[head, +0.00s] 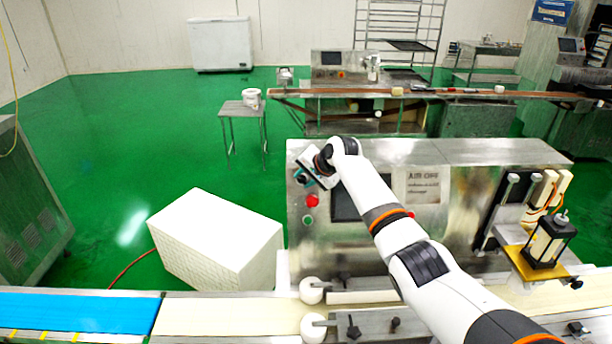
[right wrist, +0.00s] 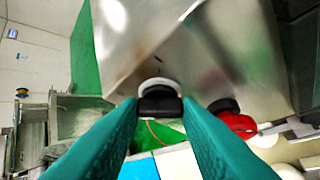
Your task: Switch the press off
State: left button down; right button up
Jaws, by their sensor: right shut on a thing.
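The press is a steel machine (head: 460,155) with a control panel on its left front. In the right wrist view a black knob (right wrist: 160,104) with a pale ring stands out from the steel panel, between the teal fingers of my right gripper (right wrist: 160,120). The jaws are shut on this knob. In the head view my right gripper (head: 301,178) is at the panel's upper left and mostly hides the knob. A red button (head: 312,201) is just below it and also shows in the right wrist view (right wrist: 237,122). My left gripper is not in view.
A green button (head: 308,219) is below the red one. A dark screen (head: 345,207) is partly behind my right arm. A conveyor (head: 230,315) runs along the front, with a white crate-like block (head: 215,235) behind it. Green floor lies open at the left.

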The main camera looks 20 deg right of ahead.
jog(key=shift+f, duration=0.1)
dwell(0.3)
jog(key=o, duration=1)
jog(key=b+v, duration=0.3)
jog(key=v, duration=0.9)
jog(key=shift+w+a+b, duration=0.1)
jog(key=shift+b, duration=0.2)
